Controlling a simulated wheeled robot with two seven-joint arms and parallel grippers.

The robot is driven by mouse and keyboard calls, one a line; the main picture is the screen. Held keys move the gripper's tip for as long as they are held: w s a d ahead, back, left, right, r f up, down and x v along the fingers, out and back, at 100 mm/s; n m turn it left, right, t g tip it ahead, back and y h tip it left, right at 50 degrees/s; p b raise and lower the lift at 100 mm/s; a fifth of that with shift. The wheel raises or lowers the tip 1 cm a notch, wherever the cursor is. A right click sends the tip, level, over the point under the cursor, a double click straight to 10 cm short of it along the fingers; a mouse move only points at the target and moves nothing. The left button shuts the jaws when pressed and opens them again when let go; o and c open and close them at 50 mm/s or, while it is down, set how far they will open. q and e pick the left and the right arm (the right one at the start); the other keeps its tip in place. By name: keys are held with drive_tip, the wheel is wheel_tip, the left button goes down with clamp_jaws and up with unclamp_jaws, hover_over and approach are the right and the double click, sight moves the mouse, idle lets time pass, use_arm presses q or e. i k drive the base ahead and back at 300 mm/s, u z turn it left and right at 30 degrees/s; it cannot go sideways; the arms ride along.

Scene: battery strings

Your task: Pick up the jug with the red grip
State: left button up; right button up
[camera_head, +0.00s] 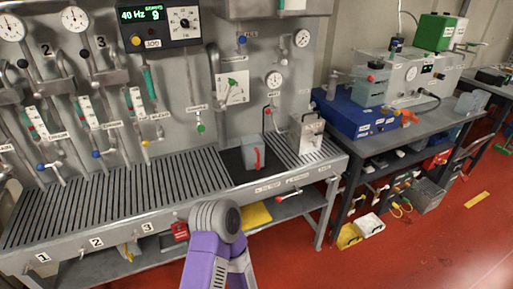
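The jug with the red grip (249,154) is a small grey, boxy vessel. It stands upright on a dark plate (232,160) near the right end of the slatted metal bench, and its red grip (258,160) faces the front right. Nothing touches it. A purple and grey link of my own arm rises from the bottom middle, below and in front of the jug. No fingers of either gripper show in this view.
The slatted bench (120,196) runs along a panel with gauges and valves. A grey metal box (308,134) stands right of the jug. A second bench (420,128) with a blue unit (349,115) is at the right.

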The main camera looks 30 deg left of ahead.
sight(254, 155)
drive_tip(key=u, duration=0.55)
drive_tip(key=i, duration=0.8)
drive_tip(key=u, duration=0.55)
